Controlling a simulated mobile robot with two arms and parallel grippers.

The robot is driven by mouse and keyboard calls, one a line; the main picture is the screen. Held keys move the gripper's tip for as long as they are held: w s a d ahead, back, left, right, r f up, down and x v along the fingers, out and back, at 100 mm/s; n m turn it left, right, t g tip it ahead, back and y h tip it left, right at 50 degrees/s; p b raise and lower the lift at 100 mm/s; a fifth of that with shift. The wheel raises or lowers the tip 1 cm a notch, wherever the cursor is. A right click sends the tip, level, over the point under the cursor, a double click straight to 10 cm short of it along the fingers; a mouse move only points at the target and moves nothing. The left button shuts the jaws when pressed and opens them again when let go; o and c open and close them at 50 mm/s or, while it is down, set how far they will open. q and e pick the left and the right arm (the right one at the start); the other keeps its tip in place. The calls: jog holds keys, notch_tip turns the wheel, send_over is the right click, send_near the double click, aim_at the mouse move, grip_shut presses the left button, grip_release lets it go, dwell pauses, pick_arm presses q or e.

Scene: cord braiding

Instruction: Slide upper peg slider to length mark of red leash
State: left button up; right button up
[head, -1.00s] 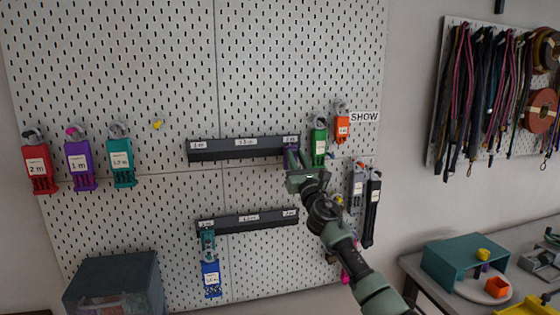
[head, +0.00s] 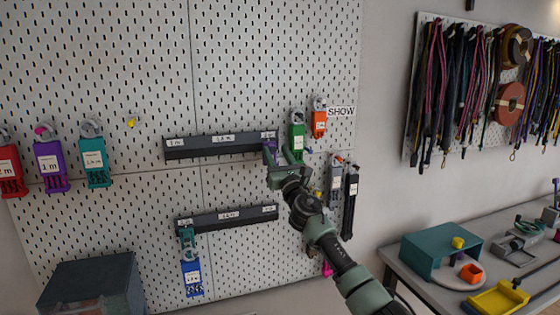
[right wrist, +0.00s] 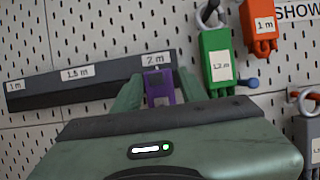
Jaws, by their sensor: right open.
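The upper rail (head: 212,148) is a dark bar on the pegboard, labelled 1 m, 1.5 m and 2 m from left to right. The purple upper peg slider (head: 269,150) sits at its right end, under the 2 m label. My right gripper (head: 281,160) is there, open. In the right wrist view, the purple slider (right wrist: 161,88) shows between the two fingers of my right gripper (right wrist: 158,88); I cannot tell whether they touch it. The red leash holder (head: 10,170), marked 2 m, hangs at the far left, partly cut off. My left gripper is out of view.
A green holder (head: 297,143) and an orange holder (head: 319,122) hang just right of the slider.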

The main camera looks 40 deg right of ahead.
jog(key=v, duration=0.7)
jog(key=shift+s+b, duration=0.15)
jog(key=shift+b, duration=0.3)
jog(key=shift+d, duration=0.15)
